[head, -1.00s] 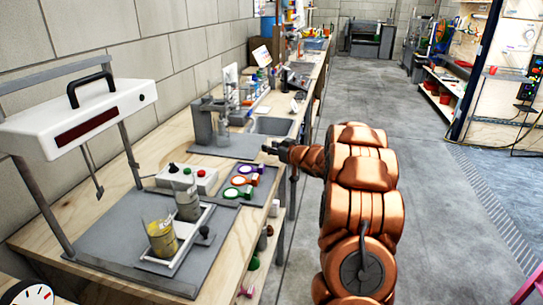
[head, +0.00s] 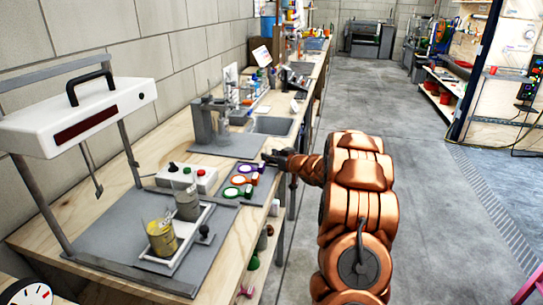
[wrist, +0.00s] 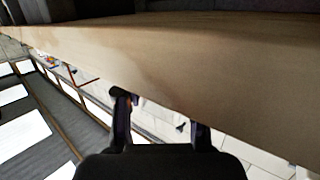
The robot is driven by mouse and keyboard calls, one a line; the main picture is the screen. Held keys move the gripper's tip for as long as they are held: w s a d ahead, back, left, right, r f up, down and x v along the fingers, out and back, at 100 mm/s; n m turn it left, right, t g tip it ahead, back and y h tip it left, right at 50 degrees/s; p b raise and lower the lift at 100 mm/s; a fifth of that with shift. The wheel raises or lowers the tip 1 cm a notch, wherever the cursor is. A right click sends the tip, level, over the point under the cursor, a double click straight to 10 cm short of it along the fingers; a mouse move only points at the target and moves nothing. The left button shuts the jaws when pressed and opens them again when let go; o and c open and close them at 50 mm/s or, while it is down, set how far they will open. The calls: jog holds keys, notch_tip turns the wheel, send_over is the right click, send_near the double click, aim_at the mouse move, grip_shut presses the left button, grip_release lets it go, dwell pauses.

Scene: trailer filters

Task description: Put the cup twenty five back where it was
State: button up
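Two cup-like vessels stand upright in a white tray (head: 200,224) on the grey mat of the bench. The nearer cup (head: 161,238) has yellowish contents and the farther cup (head: 187,205) looks grey. I cannot read a number on either, so I cannot tell which is cup twenty five. My gripper (head: 268,158) is at the bench's right edge, beyond and to the right of the tray, apart from both cups. In the wrist view my gripper (wrist: 162,120) shows two spread fingers with nothing held between them, close to the wooden bench edge (wrist: 190,70).
Coloured round pieces (head: 240,181) and a white control box (head: 187,178) lie between the tray and my gripper. A white device on posts (head: 75,115) overhangs the bench's left. A grey stand (head: 205,120) and sink (head: 272,126) are farther back.

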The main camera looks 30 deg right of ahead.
jog(key=o, duration=0.3)
jog(key=shift+r, duration=0.1)
jog(key=shift+s+r, duration=0.1)
jog(key=shift+s, duration=0.1)
jog(key=v, duration=1.1)
jog(key=shift+s+d, duration=0.1)
jog(key=shift+s, duration=0.25)
jog(key=s+a+g, duration=0.6)
jog(key=s+a, duration=0.6)
jog(key=s, duration=0.2)
jog(key=s+a+f+g, duration=0.1)
jog(key=s+a+g, duration=0.5)
jog(key=s+a, duration=0.5)
jog(key=s+a+f+g+h, duration=0.1)
jog(key=s+a+g, duration=0.5)
jog(key=s+a, duration=0.6)
jog(key=shift+s+a+m+g, duration=0.15)
jog(key=shift+s+m+g, duration=0.05)
jog(key=shift+s, duration=1.15)
jog(key=shift+s+a+m+g, duration=0.15)
jog(key=shift+s+m+g, duration=0.05)
jog(key=shift+s, duration=1.2)
